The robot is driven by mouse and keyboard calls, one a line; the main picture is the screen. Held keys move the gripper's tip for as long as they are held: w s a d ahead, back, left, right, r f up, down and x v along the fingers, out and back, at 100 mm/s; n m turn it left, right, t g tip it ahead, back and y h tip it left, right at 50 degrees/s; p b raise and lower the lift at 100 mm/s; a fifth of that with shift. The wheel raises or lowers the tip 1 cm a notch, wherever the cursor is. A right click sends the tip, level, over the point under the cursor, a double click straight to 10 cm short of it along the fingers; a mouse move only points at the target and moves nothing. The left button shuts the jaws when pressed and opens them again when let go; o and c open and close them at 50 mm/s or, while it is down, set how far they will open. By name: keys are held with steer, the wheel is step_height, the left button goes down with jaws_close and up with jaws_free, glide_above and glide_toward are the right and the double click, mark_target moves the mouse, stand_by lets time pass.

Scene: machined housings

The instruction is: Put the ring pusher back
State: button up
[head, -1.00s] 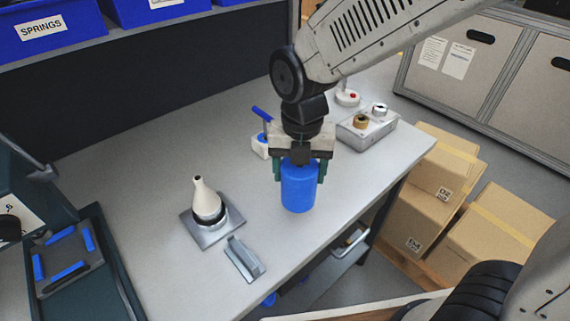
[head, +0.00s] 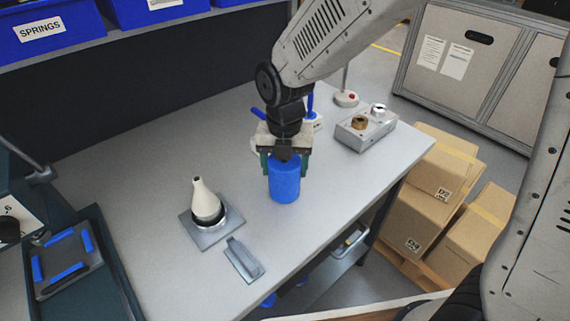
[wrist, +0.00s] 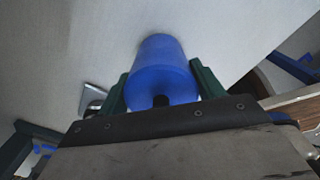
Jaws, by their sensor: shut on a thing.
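The ring pusher appears to be the blue cylinder (head: 284,184), upright in my gripper (head: 284,162). The gripper's green fingers are shut on its upper part from both sides. In the wrist view the blue cylinder (wrist: 162,68) sits between the fingers of my gripper (wrist: 160,90), over the grey surface. I cannot tell whether its lower end touches the bench. A white cone (head: 206,199) stands on a dark ring and a square metal plate (head: 230,222), to the left of the gripper. A grey bracket-like holder (head: 244,260) lies on the bench in front of the plate.
The grey bench (head: 150,165) is clear between the cone and the back wall. A metal block (head: 352,137) with brass and silver parts stands at right. A dark tray (head: 70,262) with blue strips is at left. Blue-handled items stand behind my gripper. Cardboard boxes (head: 415,225) stand beyond the bench's right edge.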

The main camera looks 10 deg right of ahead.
steer(key=shift+f, duration=0.15)
steer(key=o, duration=1.1)
step_height(320, 180, up, 12)
steer(key=shift+r, duration=0.2)
steer(key=shift+d, duration=0.15)
steer(key=s+d+r+m, duration=0.1)
steer(key=s+d+m, duration=0.5)
steer(key=m, duration=0.5)
steer(key=s+d+r+m, duration=0.1)
steer(key=s+d+m, duration=0.6)
steer(key=m, duration=0.4)
steer(key=s+d+r+m+t, duration=0.1)
steer(key=s+d+m, duration=0.5)
steer(key=m, duration=0.5)
steer(key=shift+s+d+r+m, duration=0.1)
steer(key=shift+s+d+m, duration=0.3)
steer(key=shift+d, duration=0.4)
